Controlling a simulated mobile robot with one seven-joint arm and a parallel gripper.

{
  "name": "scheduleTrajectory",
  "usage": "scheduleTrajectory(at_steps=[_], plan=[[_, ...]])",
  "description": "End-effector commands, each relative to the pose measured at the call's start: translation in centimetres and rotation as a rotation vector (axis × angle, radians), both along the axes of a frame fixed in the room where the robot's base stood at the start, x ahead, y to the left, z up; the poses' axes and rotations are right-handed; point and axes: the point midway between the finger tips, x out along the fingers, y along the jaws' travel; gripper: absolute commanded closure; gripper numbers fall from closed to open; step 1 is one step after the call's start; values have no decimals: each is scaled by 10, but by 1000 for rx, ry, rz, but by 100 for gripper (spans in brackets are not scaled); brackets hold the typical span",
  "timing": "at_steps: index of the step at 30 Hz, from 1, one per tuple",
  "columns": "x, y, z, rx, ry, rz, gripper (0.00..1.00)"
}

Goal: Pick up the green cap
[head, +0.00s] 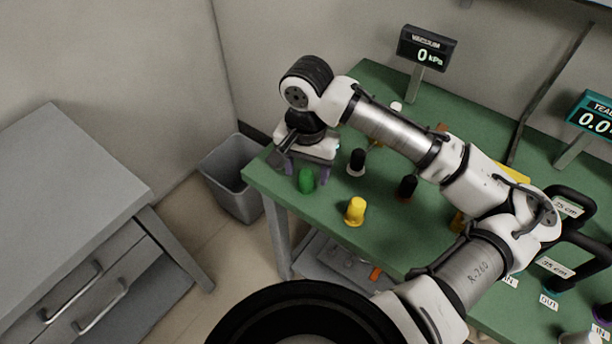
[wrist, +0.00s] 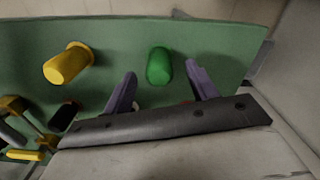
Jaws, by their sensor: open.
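The green cap (head: 306,180) stands on the green table near its left corner in the head view. In the wrist view the green cap (wrist: 159,66) lies ahead of the fingertips, between the lines of the two purple fingers and apart from both. My gripper (head: 306,168) is just behind the cap in the head view, pointing down. In the wrist view my gripper (wrist: 160,78) is open, with nothing between its fingers.
A yellow cap (head: 355,211) stands to the right of the green cap. A black-topped piece (head: 357,161) and another black piece (head: 408,187) are nearby. The table edge (head: 283,216) is close, with a grey bin (head: 232,183) beyond it. A vacuum display (head: 427,48) stands behind.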

Motion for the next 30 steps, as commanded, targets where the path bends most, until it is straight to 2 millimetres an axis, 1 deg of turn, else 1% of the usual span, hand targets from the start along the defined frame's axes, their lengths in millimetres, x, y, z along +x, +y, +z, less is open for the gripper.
scheduleTrajectory(at_steps=[1, 3, 5, 12, 14, 23, 24, 30], plan=[[-1, 0, -7, 0, 2, -1, 43], [0, 0, -15, 1, 1, -1, 43], [0, 0, -19, 0, 1, 0, 43], [0, 0, -22, 1, 0, 0, 43], [0, 0, -21, 1, 0, 0, 49], [0, 0, -21, 1, 0, 0, 88], [0, 0, -21, 1, 0, 0, 90], [0, 0, -21, 1, 0, 0, 90]])
